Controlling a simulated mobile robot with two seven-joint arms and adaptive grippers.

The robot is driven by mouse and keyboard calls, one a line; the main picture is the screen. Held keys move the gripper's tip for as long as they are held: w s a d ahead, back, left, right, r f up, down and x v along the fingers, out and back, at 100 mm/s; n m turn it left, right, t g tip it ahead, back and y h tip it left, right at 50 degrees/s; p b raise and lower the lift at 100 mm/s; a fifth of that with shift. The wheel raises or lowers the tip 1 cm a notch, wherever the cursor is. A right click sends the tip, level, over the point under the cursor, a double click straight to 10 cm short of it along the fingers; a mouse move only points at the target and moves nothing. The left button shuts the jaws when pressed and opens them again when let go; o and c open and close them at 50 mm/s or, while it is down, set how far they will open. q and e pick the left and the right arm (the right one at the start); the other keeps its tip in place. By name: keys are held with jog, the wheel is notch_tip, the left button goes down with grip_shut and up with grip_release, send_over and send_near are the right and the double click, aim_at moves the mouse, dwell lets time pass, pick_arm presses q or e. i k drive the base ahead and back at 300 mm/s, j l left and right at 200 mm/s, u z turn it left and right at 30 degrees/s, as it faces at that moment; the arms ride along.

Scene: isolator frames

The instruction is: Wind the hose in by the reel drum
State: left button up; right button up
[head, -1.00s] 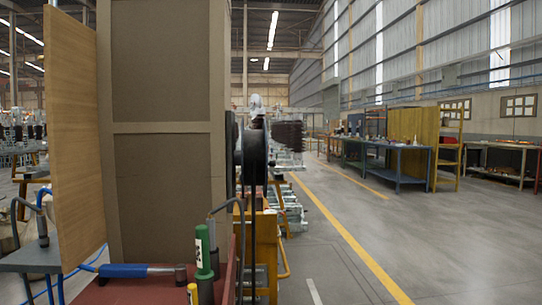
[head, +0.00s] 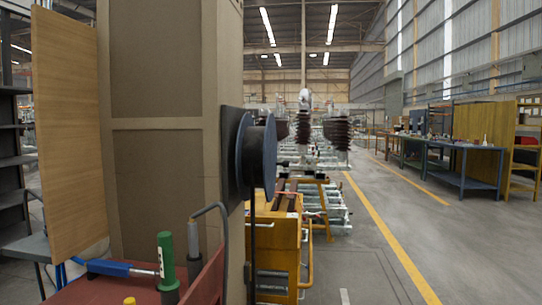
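The reel drum (head: 262,158), a dark disc with a blue-edged rim, is mounted on a dark plate (head: 232,150) on the right side of a tall brown cabinet. I see it at a slant. A thin dark hose (head: 252,235) hangs straight down from the drum beside the cabinet. Neither of my grippers is in the head view.
The tall brown cabinet (head: 160,170) and a wooden panel (head: 66,140) fill the left. A red bench (head: 90,292) with a green cylinder (head: 166,262) is at front left. A yellow cart (head: 275,245) stands below the drum. The floor (head: 370,270) at right is clear.

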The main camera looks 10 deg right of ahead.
aim_at(257, 145)
jog(key=l, duration=0.3)
jog(key=i+l, duration=0.15)
jog(key=l, duration=0.2)
jog(key=i+l, duration=0.2)
jog(key=l, duration=0.15)
jog(key=i+l, duration=0.2)
jog(key=l, duration=0.2)
jog(key=i+l, duration=0.15)
jog(key=l, duration=0.2)
jog(key=i+l, duration=0.2)
jog(key=l, duration=0.15)
jog(key=i+l, duration=0.2)
jog(key=l, duration=0.2)
jog(key=z, duration=0.05)
